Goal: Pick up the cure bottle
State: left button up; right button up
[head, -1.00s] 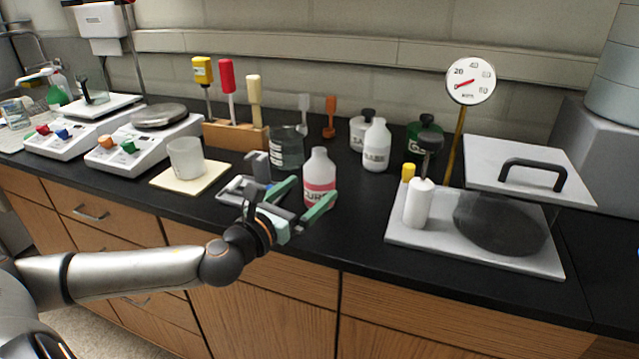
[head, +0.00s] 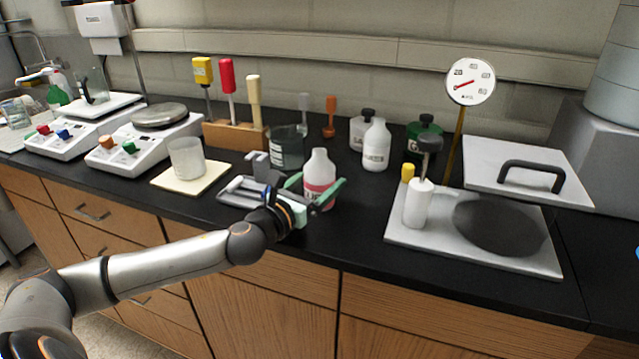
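The cure bottle (head: 320,172) is white with a pink-red label and stands upright on the black bench, near its front edge. My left gripper (head: 318,192) reaches in from the left at low height. Its green fingers are spread, one on each side of the bottle's lower body. Gaps to the bottle are hard to judge, and the near finger and palm hide part of the label. My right gripper is not in view.
A grey tray (head: 240,194) lies just left of the bottle, with a glass beaker (head: 287,150) behind. Another white bottle (head: 376,147) stands behind right. A white plate device (head: 400,230) with a white cylinder is to the right. Bench between bottle and plate is clear.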

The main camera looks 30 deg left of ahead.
pick_arm(q)
jog(key=c, duration=1.1)
jog(key=shift+r, duration=0.1)
